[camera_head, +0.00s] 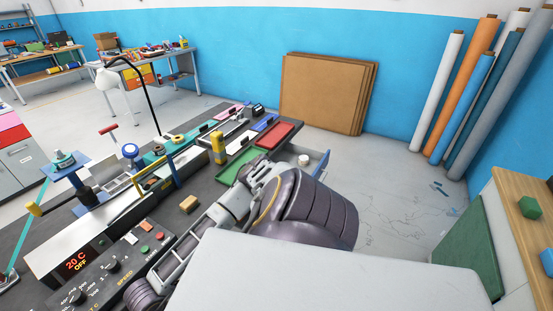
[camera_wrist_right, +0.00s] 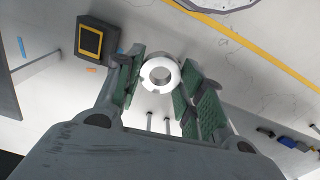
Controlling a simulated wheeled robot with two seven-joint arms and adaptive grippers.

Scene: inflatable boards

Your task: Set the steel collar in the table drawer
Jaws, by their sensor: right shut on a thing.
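The steel collar (camera_wrist_right: 160,63) is a pale ring with a round hole, seen in the right wrist view between the green finger pads. My right gripper (camera_wrist_right: 158,82) is shut on it, with the floor visible beyond. In the head view my arm covers much of the table's near right side, and I cannot make out the right fingertips there. A blue panel (camera_head: 322,164), perhaps part of the table drawer, shows past the arm. A small pale round thing (camera_head: 303,160) is beside it; I cannot tell whether it is the collar. The drawer's inside is hidden. My left gripper is not in view.
The dark table (camera_head: 205,185) carries a green tray (camera_head: 240,168), a red tray (camera_head: 275,134), a yellow post (camera_head: 218,148) and a control panel (camera_head: 105,268). Brown boards (camera_head: 325,95) lean on the wall. A wooden-topped cabinet (camera_head: 515,205) stands right.

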